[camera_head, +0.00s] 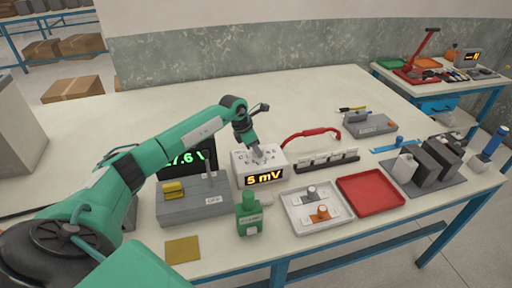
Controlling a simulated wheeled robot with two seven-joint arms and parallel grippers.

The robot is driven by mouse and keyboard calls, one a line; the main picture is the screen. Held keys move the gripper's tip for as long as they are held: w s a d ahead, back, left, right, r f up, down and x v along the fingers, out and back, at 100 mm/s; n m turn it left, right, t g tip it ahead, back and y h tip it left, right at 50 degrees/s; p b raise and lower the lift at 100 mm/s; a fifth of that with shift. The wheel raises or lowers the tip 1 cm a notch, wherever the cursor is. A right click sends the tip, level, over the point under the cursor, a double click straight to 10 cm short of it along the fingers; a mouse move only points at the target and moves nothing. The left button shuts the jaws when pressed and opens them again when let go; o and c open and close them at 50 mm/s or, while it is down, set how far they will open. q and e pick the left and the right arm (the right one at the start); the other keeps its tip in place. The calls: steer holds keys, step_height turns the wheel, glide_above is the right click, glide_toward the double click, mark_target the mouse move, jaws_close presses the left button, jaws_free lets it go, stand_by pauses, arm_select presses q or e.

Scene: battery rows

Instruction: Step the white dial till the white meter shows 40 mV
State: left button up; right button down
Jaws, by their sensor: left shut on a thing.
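The white meter (270,178) is a white box standing near the middle of the table. Its dark display reads 5 mV in yellow digits. Its top face carries small dark marks around the spot where the dial sits. My left gripper (257,156) reaches down from above onto that top face and is shut on the white dial. The dial is mostly hidden between the fingers, so its pointing cannot be told. My right gripper is not in view.
Left of the meter are a grey switch box (195,210) and a black display with green digits, partly behind my arm. A green bottle (249,214) stands in front. A white tray (340,219) and red tray (400,192) lie right. A red curved handle (311,133) lies behind.

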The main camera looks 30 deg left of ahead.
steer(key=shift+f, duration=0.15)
arm_select(q)
steer(key=shift+m+b, duration=0.3)
steer(key=shift+b, duration=0.1)
steer(key=m+b, duration=0.2)
steer(key=b, duration=0.1)
steer(key=m+g+h+b, duration=0.1)
steer(key=m+b, duration=0.1)
steer(key=m, duration=0.1)
steer(key=shift+w+a+f+g+b, duration=0.2)
steer(key=shift+g+b, duration=0.1)
steer(key=shift+b, duration=0.1)
steer(key=shift+r+m+h, duration=0.1)
steer(key=shift+m+h, duration=0.2)
steer(key=shift+r+m+g+b, duration=0.1)
steer(key=shift+m+g+b, duration=0.5)
steer(key=shift+m+b, duration=0.5)
steer(key=shift+r+m, duration=0.1)
steer(key=shift+m, duration=0.3)
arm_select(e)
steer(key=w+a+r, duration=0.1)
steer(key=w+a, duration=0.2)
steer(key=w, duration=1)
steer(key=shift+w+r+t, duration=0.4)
arm_select(q)
steer(key=o, duration=1)
